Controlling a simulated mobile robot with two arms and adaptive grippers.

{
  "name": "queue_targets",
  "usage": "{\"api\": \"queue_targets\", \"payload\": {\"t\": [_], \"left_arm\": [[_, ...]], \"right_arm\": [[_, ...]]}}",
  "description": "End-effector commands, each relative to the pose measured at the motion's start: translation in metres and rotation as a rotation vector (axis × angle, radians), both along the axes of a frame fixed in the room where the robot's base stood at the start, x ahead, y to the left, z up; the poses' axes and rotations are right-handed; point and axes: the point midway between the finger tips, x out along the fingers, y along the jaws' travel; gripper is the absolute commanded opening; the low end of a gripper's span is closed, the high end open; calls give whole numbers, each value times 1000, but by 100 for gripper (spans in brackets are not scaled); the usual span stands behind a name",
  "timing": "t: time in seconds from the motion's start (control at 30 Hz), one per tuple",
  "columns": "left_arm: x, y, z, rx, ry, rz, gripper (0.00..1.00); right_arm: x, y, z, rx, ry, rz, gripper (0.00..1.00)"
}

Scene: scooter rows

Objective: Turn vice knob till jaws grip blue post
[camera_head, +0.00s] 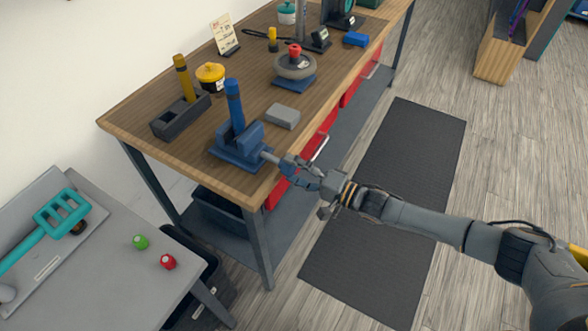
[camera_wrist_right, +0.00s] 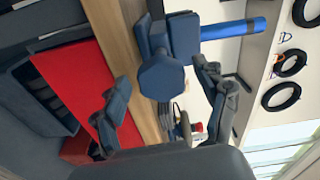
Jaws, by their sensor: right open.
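A blue vice (camera_head: 229,150) stands near the front corner of the wooden workbench. A blue post (camera_head: 234,100) stands upright at its jaws; it also shows lying sideways in the right wrist view (camera_wrist_right: 235,29). I cannot tell whether the jaws touch the post. A grey screw (camera_head: 267,156) sticks out of the vice toward my right gripper (camera_head: 287,168). The blue, many-sided knob (camera_wrist_right: 161,78) faces the right wrist camera. My right gripper also shows there (camera_wrist_right: 164,76), open, one finger on each side of the knob; contact is unclear. My left gripper is not in view.
A grey block (camera_head: 283,116) lies right of the vice. A dark holder (camera_head: 180,118) with a yellow-handled tool and a yellow pot (camera_head: 211,75) stand behind it. Red drawers (camera_head: 318,145) sit under the bench. A grey side table (camera_head: 120,270) stands at lower left.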

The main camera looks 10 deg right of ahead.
Motion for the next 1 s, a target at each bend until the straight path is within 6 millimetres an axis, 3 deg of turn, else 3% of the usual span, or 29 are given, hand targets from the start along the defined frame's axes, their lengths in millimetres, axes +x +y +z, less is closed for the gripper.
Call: {"api": "queue_targets", "payload": {"t": [0.17,0.6,1.0], "left_arm": [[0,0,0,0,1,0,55],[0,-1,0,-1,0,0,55],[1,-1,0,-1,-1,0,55]], "right_arm": [[-9,-14,-1,-2,0,-2,73],[-61,-84,-1,-2,2,-1,73],[-71,-97,0,1,1,0,73]]}}
